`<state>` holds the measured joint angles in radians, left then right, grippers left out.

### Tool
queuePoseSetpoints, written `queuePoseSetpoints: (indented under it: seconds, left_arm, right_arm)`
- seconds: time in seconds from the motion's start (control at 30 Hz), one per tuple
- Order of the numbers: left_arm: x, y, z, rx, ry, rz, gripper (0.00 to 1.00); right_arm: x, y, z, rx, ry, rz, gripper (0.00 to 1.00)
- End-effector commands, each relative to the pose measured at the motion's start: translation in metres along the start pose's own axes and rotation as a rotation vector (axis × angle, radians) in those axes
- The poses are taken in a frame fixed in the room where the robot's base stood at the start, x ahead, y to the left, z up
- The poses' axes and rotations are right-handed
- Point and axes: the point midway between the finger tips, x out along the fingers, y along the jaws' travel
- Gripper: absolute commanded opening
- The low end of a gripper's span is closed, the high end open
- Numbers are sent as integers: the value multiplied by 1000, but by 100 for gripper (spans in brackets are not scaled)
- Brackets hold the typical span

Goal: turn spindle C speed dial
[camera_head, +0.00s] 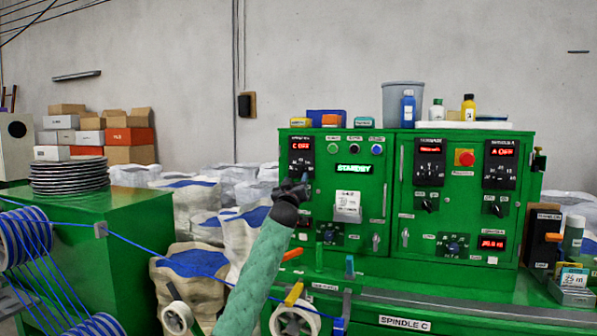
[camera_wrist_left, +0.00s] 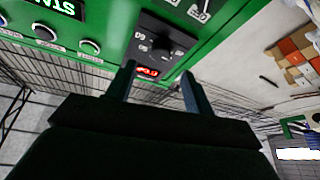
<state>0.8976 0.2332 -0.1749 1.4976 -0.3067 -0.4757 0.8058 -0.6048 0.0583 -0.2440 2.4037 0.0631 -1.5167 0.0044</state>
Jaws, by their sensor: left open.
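The spindle C panel (camera_head: 301,158) is a black plate at the upper left of the green cabinet, with a red "C OFF" display. Its round black dial (camera_wrist_left: 162,46) shows in the left wrist view, with scale marks around it and the red display (camera_wrist_left: 147,72) below it there. My left gripper (camera_head: 292,188) is just below this panel in the head view, and its arm hides the cabinet behind. In the left wrist view the two fingers (camera_wrist_left: 158,80) are apart and empty, pointing toward the dial. Contact with the dial cannot be seen. My right gripper is not in view.
A "STANDBY" display (camera_head: 353,169) and small buttons sit right of the panel. A white card holder (camera_head: 347,206) is below. The spindle A panel (camera_head: 500,164) and a red stop button (camera_head: 465,157) are farther right. Blue cable (camera_head: 130,243) runs at lower left.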

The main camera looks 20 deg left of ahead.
Motion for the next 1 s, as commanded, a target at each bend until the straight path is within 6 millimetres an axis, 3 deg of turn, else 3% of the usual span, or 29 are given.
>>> queuePoseSetpoints:
  seconds: [0.43,0.9,1.0]
  left_arm:
    - [60,0,-1,1,-1,-1,52]
    - [71,-1,1,1,-2,-1,52]
    - [71,-1,1,1,-2,-1,35]
  right_arm:
    - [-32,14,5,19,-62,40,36]
    - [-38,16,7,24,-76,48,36]
    - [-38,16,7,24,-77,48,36]
